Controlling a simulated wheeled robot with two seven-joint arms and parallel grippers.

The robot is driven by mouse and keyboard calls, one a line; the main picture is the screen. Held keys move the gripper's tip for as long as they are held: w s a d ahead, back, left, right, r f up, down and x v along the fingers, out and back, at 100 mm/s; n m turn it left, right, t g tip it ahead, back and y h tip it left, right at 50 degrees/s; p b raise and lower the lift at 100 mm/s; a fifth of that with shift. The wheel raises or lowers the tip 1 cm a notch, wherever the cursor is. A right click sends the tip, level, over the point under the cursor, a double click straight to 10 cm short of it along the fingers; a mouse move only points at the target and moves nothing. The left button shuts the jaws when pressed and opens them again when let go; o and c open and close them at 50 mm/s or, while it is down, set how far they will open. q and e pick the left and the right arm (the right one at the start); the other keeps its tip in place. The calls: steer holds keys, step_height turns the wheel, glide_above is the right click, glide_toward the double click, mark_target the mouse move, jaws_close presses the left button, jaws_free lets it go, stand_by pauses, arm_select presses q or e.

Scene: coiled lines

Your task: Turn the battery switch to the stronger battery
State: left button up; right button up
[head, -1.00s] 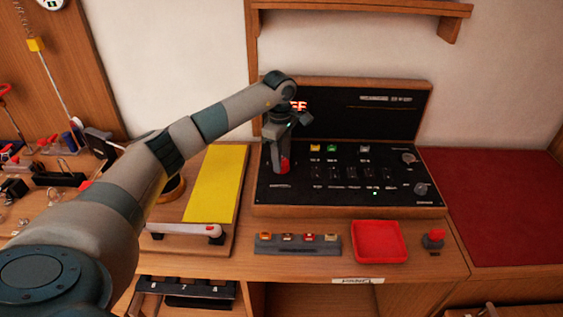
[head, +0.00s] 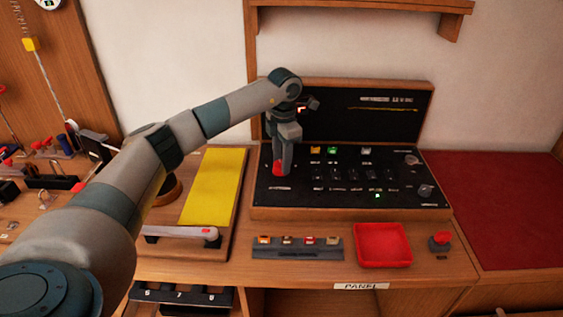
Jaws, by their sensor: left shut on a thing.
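The black switch panel (head: 340,198) in a wooden frame stands at the back of the bench in the head view. A red knob (head: 279,168) sits at the left of its sloped face; I take it for the battery switch. My left gripper (head: 283,165) points down and is shut on this knob, hiding part of it. A red display (head: 301,109) on the upright back is partly covered by my wrist, so its digits cannot be read. My right gripper is not in view.
Small coloured lamps (head: 332,149), a row of small switches and two grey knobs (head: 425,191) are on the panel. In front are a grey holder (head: 297,254), a red tray (head: 383,261) and a red button (head: 440,239). A yellow board (head: 212,188) lies left.

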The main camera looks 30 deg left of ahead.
arm_select(q)
steer(key=n, duration=0.3)
steer(key=shift+w+n+b, duration=0.1)
steer(key=shift+n+b, duration=0.2)
steer(key=shift+n, duration=0.1)
steer(key=n, duration=0.4)
steer(key=shift+a+r+n, duration=0.1)
steer(key=shift+n, duration=0.2)
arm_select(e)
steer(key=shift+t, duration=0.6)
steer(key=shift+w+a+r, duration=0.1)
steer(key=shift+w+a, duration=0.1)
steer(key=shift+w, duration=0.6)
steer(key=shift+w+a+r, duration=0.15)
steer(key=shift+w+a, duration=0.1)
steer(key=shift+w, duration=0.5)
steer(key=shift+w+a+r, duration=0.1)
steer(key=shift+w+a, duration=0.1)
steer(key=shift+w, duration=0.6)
